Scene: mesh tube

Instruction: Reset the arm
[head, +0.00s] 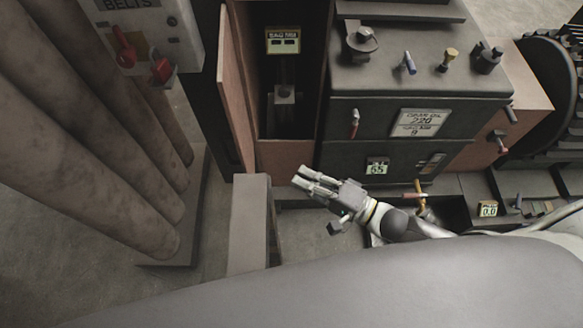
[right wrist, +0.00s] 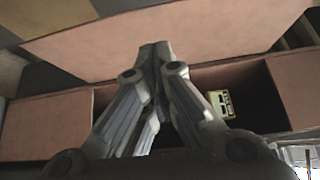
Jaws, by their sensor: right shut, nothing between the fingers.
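My right gripper (head: 303,177) is in the middle of the head view, its arm coming in from the right. It is shut and empty, pointing left toward the open cabinet. In the right wrist view its fingers (right wrist: 153,52) meet at the tips, with the reddish panel (right wrist: 200,38) beyond them. The gripper appears apart from the cabinet. My left gripper is not in view.
The open cabinet (head: 270,155) holds a small yellow-framed display (head: 283,40). A dark machine (head: 345,115) with knobs and levers stands to its right. A grey bench-like block (head: 248,225) is left of the gripper. Large brown rolls (head: 95,150) stand at left.

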